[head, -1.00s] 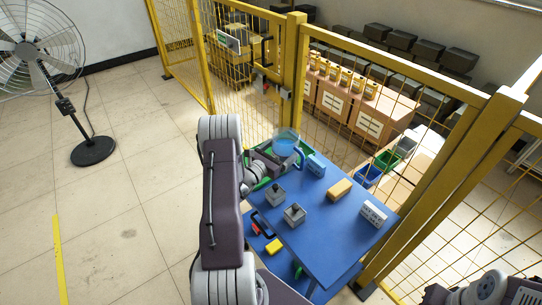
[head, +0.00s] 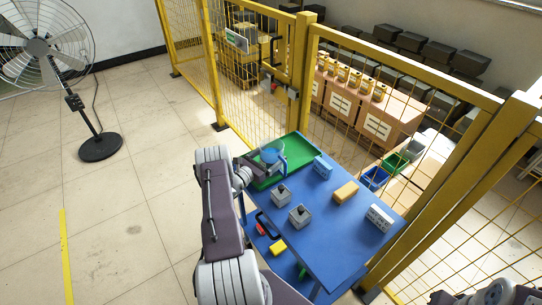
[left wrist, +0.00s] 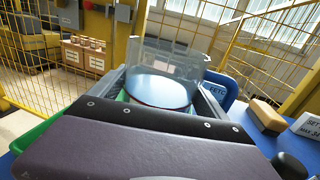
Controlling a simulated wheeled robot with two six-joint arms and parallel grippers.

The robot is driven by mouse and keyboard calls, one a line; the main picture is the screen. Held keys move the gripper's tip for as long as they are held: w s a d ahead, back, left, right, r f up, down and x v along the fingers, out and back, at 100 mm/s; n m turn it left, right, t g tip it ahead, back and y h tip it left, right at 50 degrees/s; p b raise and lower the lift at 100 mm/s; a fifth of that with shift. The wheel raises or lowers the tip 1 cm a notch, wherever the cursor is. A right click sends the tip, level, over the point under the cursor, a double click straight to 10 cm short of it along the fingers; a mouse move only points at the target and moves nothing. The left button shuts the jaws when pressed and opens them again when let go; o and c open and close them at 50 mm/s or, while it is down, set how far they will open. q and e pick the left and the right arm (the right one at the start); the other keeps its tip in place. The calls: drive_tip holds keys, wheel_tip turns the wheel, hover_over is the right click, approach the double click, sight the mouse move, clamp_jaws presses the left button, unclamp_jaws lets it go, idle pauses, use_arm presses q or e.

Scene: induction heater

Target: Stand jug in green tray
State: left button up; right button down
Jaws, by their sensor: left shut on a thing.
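A clear jug (head: 272,151) with blue liquid and a blue handle is at the green tray (head: 305,151), on the far left end of the blue table. My left gripper (head: 258,164) is shut on the jug from its near left side. In the left wrist view the jug (left wrist: 165,70) stands about upright between the fingers, its blue handle on the right. I see green tray parts beside and beneath it. The jug's base is hidden, so I cannot tell whether it touches the tray floor. My right gripper is not in view.
The yellow fence (head: 305,80) runs close behind.

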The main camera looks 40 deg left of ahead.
use_arm(q)
drive_tip(key=o, duration=1.9)
drive_tip(key=shift+r, duration=0.3)
drive_tip(key=s, duration=1.2)
drive_tip(key=shift+a+f+b, duration=0.15)
drive_tip(key=shift+a+b, duration=0.15)
drive_tip(key=shift+s+f, duration=0.1)
